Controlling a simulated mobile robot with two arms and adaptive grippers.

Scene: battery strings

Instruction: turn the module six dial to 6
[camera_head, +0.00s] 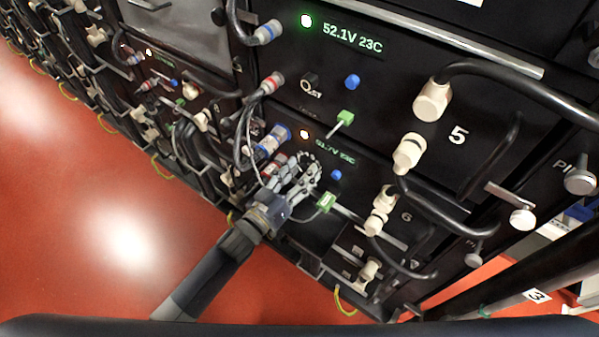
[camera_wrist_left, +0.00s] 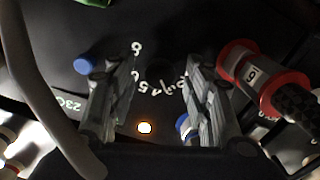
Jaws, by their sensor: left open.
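The module six front is in the lower middle of the head view, with its number 6 label (camera_head: 406,217) at the right. Its black dial (camera_wrist_left: 160,72) shows in the left wrist view, ringed by white numbers; 6 and 5 are at the left of the ring. The dial's pointer is too dark to read. My left gripper (camera_head: 302,178) is open in front of the panel. In the wrist view its fingers stand on either side of the dial, apart from each other; I cannot tell whether they touch it.
A blue button (camera_head: 336,174) and green connector (camera_head: 326,201) sit close to the gripper. A red-collared connector (camera_wrist_left: 262,78) and a grey cable (camera_wrist_left: 38,90) flank it in the wrist view. Module five (camera_head: 457,136) is above, with thick cables at right. Red floor (camera_head: 90,220) is clear at left.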

